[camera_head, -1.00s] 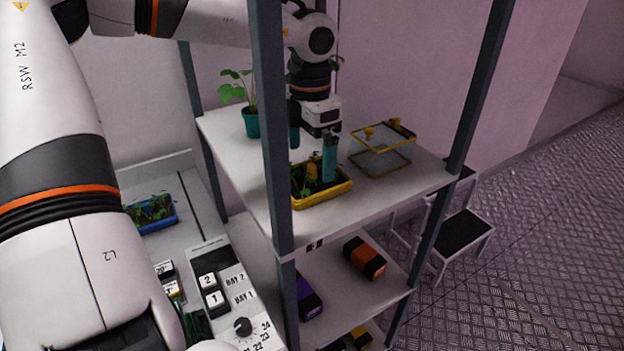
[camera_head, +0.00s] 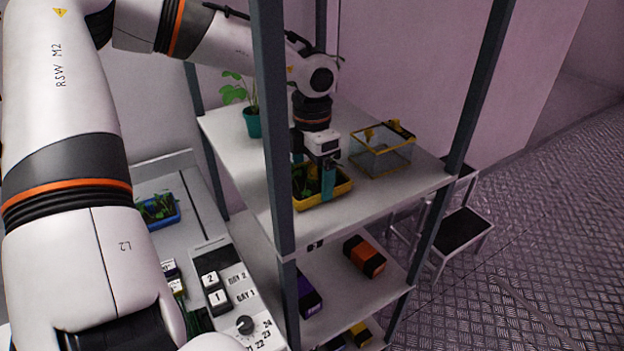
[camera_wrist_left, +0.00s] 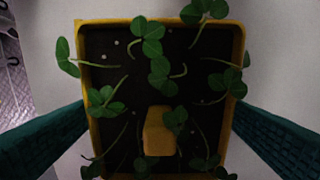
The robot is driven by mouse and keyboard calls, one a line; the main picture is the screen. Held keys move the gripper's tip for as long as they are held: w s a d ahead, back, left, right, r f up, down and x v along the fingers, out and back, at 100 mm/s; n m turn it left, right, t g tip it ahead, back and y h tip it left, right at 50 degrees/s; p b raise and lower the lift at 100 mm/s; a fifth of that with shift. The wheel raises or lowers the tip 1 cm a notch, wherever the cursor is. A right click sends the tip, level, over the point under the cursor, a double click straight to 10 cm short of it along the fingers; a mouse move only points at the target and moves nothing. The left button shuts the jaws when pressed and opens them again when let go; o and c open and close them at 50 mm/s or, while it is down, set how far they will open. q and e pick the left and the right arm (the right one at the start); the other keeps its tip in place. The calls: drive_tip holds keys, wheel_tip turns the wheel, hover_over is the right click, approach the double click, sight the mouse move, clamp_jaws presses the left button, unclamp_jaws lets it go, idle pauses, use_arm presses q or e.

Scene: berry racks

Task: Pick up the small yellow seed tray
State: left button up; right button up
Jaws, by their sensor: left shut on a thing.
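The small yellow seed tray (camera_head: 309,204) stands on the top shelf of the rack, filled with dark soil and green seedlings. It also shows in the left wrist view (camera_wrist_left: 108,26), with a yellow block (camera_wrist_left: 157,132) standing in the soil. My left gripper (camera_head: 313,178) reaches down over the tray. Its teal fingers are shut on the tray, one on each side wall, as the left wrist view shows. The tray looks level; I cannot tell whether it is clear of the shelf. My right gripper is out of view.
A clear box with yellow edges (camera_head: 381,163) is just right of the tray. A potted plant (camera_head: 253,122) stands behind left. Rack posts (camera_head: 273,130) rise in front. A blue seed tray (camera_head: 160,212) is at lower left, and an orange-black box (camera_head: 364,257) on the shelf below.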

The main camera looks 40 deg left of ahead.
sight(308, 181)
use_arm(q)
drive_tip(key=shift+r, duration=0.1)
drive_tip(key=shift+r, duration=0.25)
drive_tip(key=r, duration=0.1)
drive_tip(key=s+r+b, duration=0.1)
drive_tip(key=shift+a+r, duration=0.15)
drive_tip(key=shift+r, duration=0.2)
drive_tip(key=s+a+b, duration=0.2)
drive_tip(key=s, duration=0.6)
drive_tip(key=s+a+b, duration=0.2)
drive_tip(key=s+b, duration=0.1)
drive_tip(key=s, duration=0.5)
drive_tip(key=shift+s+a, duration=0.15)
drive_tip(key=shift+a, duration=0.25)
